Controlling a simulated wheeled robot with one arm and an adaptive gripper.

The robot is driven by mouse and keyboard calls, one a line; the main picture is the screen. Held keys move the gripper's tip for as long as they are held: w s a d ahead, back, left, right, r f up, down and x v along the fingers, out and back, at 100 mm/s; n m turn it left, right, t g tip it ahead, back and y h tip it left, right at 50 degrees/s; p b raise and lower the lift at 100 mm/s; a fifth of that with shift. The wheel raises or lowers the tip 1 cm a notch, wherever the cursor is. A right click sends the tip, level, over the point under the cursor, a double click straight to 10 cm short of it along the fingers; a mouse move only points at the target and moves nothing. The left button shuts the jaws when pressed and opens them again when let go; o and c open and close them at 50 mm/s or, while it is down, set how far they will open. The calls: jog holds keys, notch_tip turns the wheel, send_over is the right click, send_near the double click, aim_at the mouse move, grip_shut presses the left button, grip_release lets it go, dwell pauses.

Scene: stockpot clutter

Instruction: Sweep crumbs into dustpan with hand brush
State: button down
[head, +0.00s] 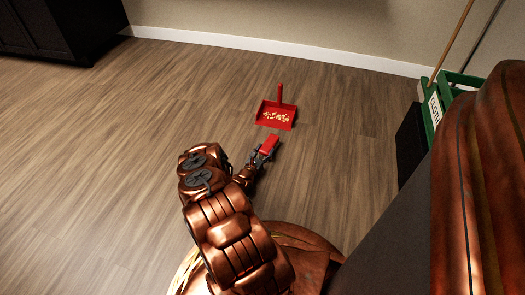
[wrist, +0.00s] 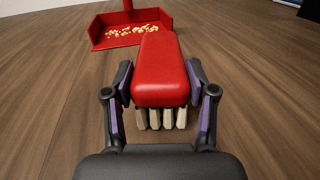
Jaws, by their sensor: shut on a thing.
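A red dustpan (head: 275,122) lies on the wood floor with its handle toward the wall. Many pale crumbs (head: 276,116) lie inside it, and none show on the floor around it. My gripper (wrist: 160,103) is shut on the red hand brush (wrist: 160,65), a finger on each side of it. Pale bristle tufts (wrist: 167,120) point down under the brush's near end. In the head view the brush (head: 270,143) is just in front of the dustpan's open edge. The dustpan also shows at the top of the wrist view (wrist: 100,38). I cannot tell whether the bristles touch the floor.
A green crate (head: 431,115) with a lettered label stands at the right by the wall, with poles rising near it. A dark cabinet (head: 60,30) is at the far left. The floor left of the dustpan is clear.

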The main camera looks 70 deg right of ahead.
jog(key=shift+w+a+f+b, duration=0.2)
jog(key=shift+w+b, duration=0.1)
jog(key=shift+w, duration=1.2)
jog(key=shift+w+a+f+b, duration=0.15)
jog(key=shift+w+b, duration=0.15)
jog(key=shift+w, duration=1.15)
jog(key=shift+s+d+f, duration=0.1)
jog(key=shift+s+d, duration=0.05)
jog(key=shift+s, duration=1.4)
jog(key=shift+s+d+f, duration=0.1)
jog(key=shift+s+d, duration=0.05)
jog(key=shift+s, duration=1.35)
jog(key=shift+w+a+r, duration=0.15)
jog(key=shift+w, duration=1.4)
jog(key=shift+w+a+r, duration=0.15)
jog(key=shift+w, duration=1.4)
jog(key=shift+r, duration=0.1)
notch_tip(320, 180, up, 7)
jog(key=p, duration=0.7)
